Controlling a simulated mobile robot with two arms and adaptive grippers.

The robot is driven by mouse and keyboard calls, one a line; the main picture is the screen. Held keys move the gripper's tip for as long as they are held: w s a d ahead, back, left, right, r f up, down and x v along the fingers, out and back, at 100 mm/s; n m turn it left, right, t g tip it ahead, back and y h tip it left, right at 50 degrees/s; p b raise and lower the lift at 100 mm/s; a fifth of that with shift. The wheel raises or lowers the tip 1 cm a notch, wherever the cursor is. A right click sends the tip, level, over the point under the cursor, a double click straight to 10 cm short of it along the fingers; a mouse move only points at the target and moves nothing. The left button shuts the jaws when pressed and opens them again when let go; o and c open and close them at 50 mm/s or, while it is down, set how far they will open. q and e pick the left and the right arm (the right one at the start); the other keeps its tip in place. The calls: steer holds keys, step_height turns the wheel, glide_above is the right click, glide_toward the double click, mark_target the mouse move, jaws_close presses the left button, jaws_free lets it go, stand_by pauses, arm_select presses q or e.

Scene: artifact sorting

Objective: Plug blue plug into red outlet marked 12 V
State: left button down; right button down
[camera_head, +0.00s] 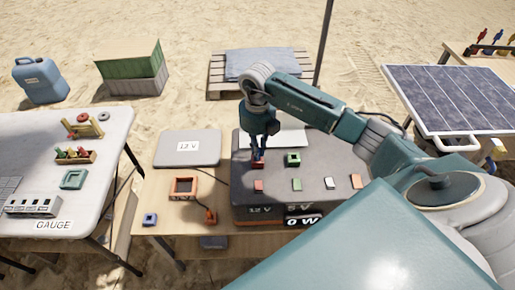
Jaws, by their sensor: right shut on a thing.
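My right gripper (258,146) points down over the back left of the dark power box (275,176). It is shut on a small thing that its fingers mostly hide. A red piece (258,164) shows right at its fingertips, and I cannot tell whether it is held or is the outlet below. My left gripper is not in view.
A green square piece (293,159) and several small coloured blocks sit on the box. An orange frame (184,188) and an orange corded piece (210,215) lie left of it. A GAUGE table (112,170) stands left, a solar panel (448,97) right.

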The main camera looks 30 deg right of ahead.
steer(key=shift+f, duration=0.15)
steer(key=c, duration=1.8)
jaws_free()
steer(key=shift+r, duration=0.3)
steer(key=shift+w+r, duration=0.1)
steer(key=shift+r, duration=0.3)
step_height(320, 180, up, 10)
steer(key=b, duration=0.2)
steer(key=shift+f+b, duration=0.2)
steer(key=shift+b, duration=0.1)
steer(key=shift+r, duration=0.7)
